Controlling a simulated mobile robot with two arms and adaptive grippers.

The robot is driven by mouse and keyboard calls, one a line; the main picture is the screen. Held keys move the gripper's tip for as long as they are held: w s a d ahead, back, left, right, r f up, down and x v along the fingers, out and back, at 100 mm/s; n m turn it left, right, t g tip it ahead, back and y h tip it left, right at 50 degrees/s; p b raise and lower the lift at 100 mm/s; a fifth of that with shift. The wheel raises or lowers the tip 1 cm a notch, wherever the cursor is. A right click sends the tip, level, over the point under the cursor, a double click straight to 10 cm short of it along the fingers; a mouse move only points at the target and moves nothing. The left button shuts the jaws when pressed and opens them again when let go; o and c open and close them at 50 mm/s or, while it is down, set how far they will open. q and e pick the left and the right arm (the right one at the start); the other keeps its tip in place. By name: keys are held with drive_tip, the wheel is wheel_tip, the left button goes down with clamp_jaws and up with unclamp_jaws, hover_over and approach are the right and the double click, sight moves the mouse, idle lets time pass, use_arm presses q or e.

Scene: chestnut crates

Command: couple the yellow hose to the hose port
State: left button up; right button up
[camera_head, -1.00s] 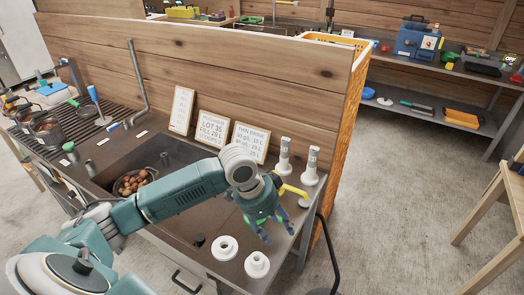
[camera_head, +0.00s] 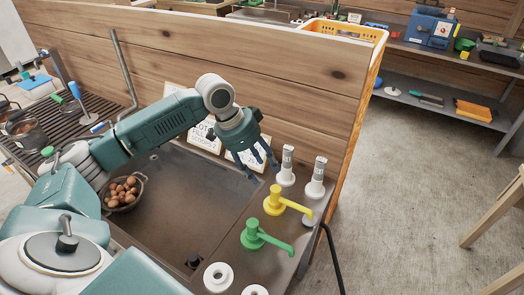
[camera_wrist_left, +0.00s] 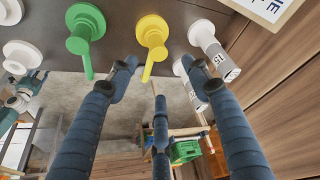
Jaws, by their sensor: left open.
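My left gripper (camera_head: 262,168) is open and empty, raised above the bench beside the board wall. A yellow fitting (camera_head: 274,202) with a long spout or lever stands upright on the bench, below and right of the fingers. In the left wrist view the yellow fitting (camera_wrist_left: 152,32) shows between and beyond the spread fingers (camera_wrist_left: 157,64); contact cannot be told, but the head view shows them apart. I see no clear yellow hose. A black hose (camera_head: 331,258) hangs at the bench's right end. Which part is the hose port I cannot tell.
A similar green fitting (camera_head: 252,235) stands in front of the yellow one. Two white labelled posts (camera_head: 287,168) stand behind. White round flanges (camera_head: 218,277) lie nearer. A basket of chestnuts (camera_head: 121,193) sits at left. The wooden board wall (camera_head: 220,75) closes the back.

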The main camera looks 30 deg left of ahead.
use_arm(q)
drive_tip(key=p, duration=0.1)
hover_over(276, 188)
drive_tip(key=s+a, duration=0.1)
drive_tip(key=s, duration=0.1)
wheel_tip(276, 188, down, 5)
drive_tip(key=x, duration=0.3)
drive_tip(key=p+x, duration=0.1)
drive_tip(key=shift+w+a+f, duration=0.1)
drive_tip(key=shift+a+f, duration=0.1)
drive_tip(key=shift+a, duration=0.05)
drive_tip(key=shift+d+f, duration=0.1)
drive_tip(key=shift+f, duration=0.1)
drive_tip(key=shift+w, duration=0.1)
drive_tip(key=c, duration=1.1)
drive_tip(key=o, duration=0.4)
clamp_jaws()
use_arm(e)
drive_tip(key=shift+s+d+r, duration=0.2)
drive_tip(key=shift+s+r, duration=0.3)
drive_tip(key=shift+s+d+r, duration=0.15)
drive_tip(key=shift+s+r, duration=0.3)
drive_tip(key=shift+s, duration=0.05)
use_arm(q)
drive_tip(key=shift+r, duration=0.25)
use_arm(e)
drive_tip(key=shift+w+r, duration=0.1)
drive_tip(key=shift+r, duration=0.15)
